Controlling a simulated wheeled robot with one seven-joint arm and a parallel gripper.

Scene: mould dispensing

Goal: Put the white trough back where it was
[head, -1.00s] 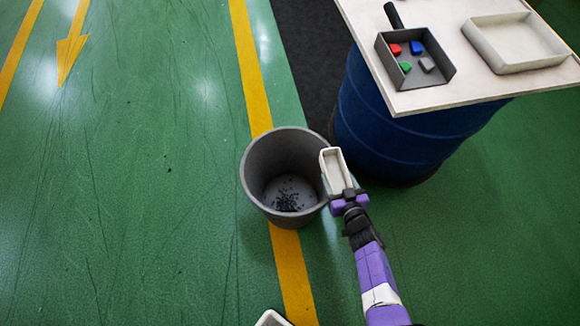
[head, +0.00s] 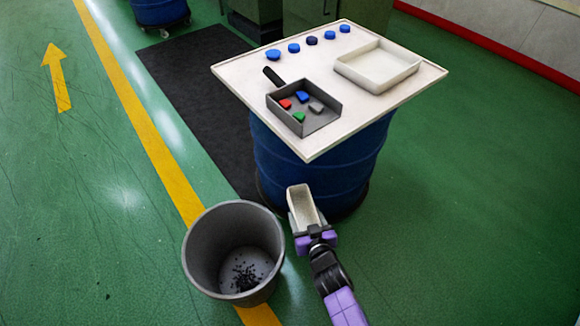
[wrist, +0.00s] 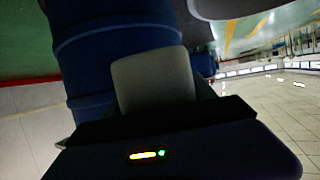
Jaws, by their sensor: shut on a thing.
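The white trough (head: 304,207) is a small, narrow open box. My gripper (head: 314,233) is shut on its near end and holds it in the air, just right of the grey bin and in front of the blue drum, below the table top's height in the head view. In the wrist view the trough (wrist: 153,82) shows as a pale grey shape in front of the blue drum. Its inside looks empty in the head view. The gripper's fingertips are partly hidden by the trough.
A white board (head: 240,70) lies on a blue drum (head: 335,165). It bears a grey scoop pan (head: 322,118) with coloured pieces, a shallow white tray (head: 405,77) and several blue caps (head: 273,55). The grey bin (head: 203,245) holds dark granules. Green floor is free at right.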

